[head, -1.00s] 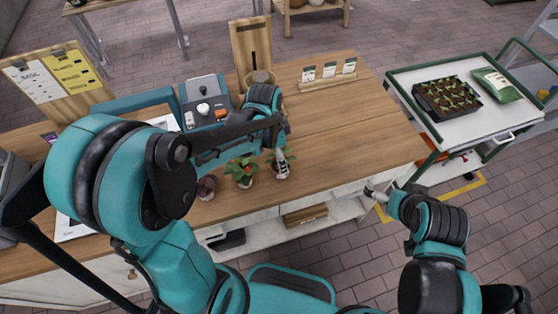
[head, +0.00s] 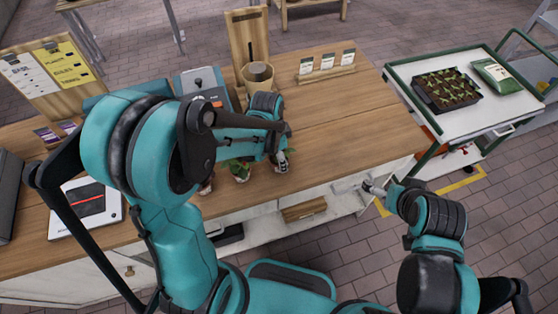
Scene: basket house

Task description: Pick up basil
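Small potted plants stand along the front edge of the wooden counter in the head view. One leafy green plant (head: 291,154) is right at my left gripper (head: 281,165), mostly hidden by it; it may be the basil, but I cannot read a label. A second green plant (head: 238,172) is just left of it, and a third pot (head: 206,186) is partly hidden behind my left arm. My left gripper points down at the leafy plant; its finger opening is too small to judge. My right gripper (head: 369,187) is low, in front of the counter, away from the plants; its opening is unclear.
The counter (head: 350,125) is clear on the right. Behind stand seed packets on a wooden holder (head: 326,75), a wooden stand (head: 246,40) and a grey device (head: 200,82). A trolley (head: 480,123) with a seedling tray (head: 446,91) is at right.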

